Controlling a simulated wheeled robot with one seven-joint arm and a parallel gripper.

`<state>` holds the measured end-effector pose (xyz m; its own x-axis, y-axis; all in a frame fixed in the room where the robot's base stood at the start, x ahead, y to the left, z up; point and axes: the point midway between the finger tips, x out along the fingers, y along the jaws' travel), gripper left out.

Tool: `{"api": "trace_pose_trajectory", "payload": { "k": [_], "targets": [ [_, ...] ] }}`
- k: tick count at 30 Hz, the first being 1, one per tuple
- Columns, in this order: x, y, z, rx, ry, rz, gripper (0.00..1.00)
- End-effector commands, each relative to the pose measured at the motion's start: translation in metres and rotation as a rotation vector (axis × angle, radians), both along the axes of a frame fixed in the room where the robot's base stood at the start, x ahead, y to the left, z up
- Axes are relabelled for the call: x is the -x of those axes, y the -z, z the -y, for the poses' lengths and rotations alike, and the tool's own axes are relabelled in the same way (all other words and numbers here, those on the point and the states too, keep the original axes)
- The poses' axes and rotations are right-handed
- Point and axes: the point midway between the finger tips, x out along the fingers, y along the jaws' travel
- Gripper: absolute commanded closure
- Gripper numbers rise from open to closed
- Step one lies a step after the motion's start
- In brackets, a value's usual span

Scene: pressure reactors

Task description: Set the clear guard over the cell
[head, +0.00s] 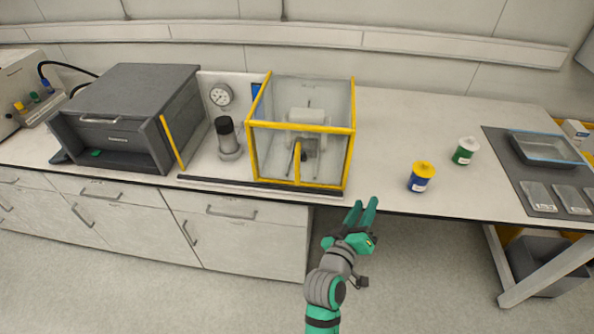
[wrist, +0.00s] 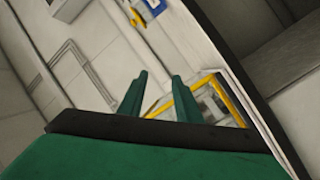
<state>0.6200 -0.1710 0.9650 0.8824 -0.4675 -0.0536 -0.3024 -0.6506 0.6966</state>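The clear guard (head: 300,127), a box of clear panels with a yellow frame, stands upright on the bench. A pale fitting with dark rods (head: 305,145) shows through its panels. A metal cylinder with a black cap (head: 229,138) stands just left of the guard, outside it; I cannot tell which of these is the cell. My gripper (head: 361,212) is in front of the bench edge, right of and nearer than the guard, touching nothing. Its two green fingers are apart with nothing between them. In the wrist view, part of a yellow frame (wrist: 226,98) shows beyond the fingers.
A dark rail (head: 240,187) runs along the bench front, with a slanted yellow bar (head: 172,143) at its left. A dark grey cabinet (head: 130,115) stands left. A blue jar (head: 421,177) and green jar (head: 465,151) stand right. Bench between guard and jars is clear.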

Motion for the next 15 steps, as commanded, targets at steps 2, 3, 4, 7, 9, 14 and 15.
{"api": "trace_pose_trajectory", "payload": {
  "k": [2, 3, 4, 7, 9, 14, 15],
  "targets": [
    [-0.017, -0.019, 0.005, -0.014, 0.049, 0.008, 0.69],
    [-0.023, -0.026, 0.008, -0.023, 0.076, 0.007, 0.69],
    [-0.028, -0.031, 0.01, -0.031, 0.094, 0.005, 0.69],
    [-0.041, -0.048, 0.016, -0.064, 0.156, -0.003, 0.69],
    [-0.049, -0.058, 0.019, -0.093, 0.198, -0.012, 0.69],
    [-0.064, -0.076, 0.02, -0.18, 0.283, -0.045, 0.69],
    [-0.066, -0.08, 0.02, -0.205, 0.304, -0.056, 0.69]
  ]
}}
